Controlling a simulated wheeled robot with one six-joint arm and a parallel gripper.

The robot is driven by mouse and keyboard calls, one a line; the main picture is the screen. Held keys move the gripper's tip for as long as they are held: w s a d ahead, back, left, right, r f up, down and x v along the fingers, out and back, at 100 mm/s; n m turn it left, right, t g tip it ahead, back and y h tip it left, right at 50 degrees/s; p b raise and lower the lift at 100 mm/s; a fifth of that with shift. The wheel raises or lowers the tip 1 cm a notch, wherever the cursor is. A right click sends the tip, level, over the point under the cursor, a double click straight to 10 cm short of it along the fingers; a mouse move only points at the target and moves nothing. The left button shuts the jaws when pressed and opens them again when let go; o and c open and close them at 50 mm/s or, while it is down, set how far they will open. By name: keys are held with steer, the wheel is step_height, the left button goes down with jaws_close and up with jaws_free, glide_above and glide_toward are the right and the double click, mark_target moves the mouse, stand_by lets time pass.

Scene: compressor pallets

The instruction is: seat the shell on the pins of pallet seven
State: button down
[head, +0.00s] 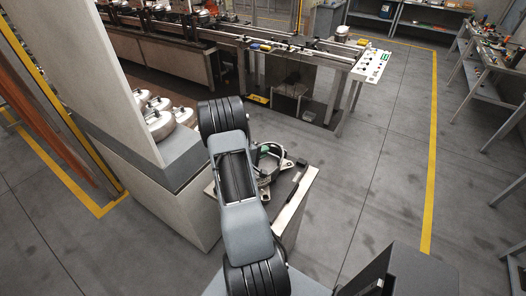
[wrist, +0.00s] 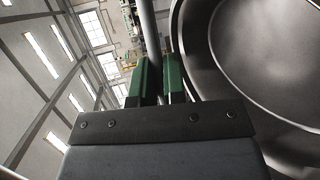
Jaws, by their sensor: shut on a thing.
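In the wrist view, the two green fingers of my gripper (wrist: 161,72) are closed on a narrow grey bar or edge. The shell (wrist: 262,60), a big round grey metal bowl with a thick rim, fills the right side beside them. The bar seems to belong to the shell; its join is hidden. In the head view, a curved grey rim of the shell (head: 284,153) shows just past my arm, above a small stand (head: 292,207). My arm covers much of it. The pins and any pallet number cannot be made out, nor whether the shell touches anything below.
A grey bench with several rounded metal shells (head: 158,122) stands left, beside a tall pale panel (head: 92,65). A conveyor line (head: 262,45) with a white control panel (head: 371,66) runs behind. Worktables (head: 492,70) line the right. The floor between is clear.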

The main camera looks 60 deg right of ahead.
steer(key=shift+d+f+b, duration=0.1)
steer(key=shift+f+b, duration=0.35)
steer(key=shift+f, duration=0.35)
steer(key=c, duration=1.1)
jaws_free()
steer(key=shift+f, duration=0.2)
steer(key=b+v, duration=0.2)
steer(key=v, duration=1.2)
steer(key=shift+r, duration=0.1)
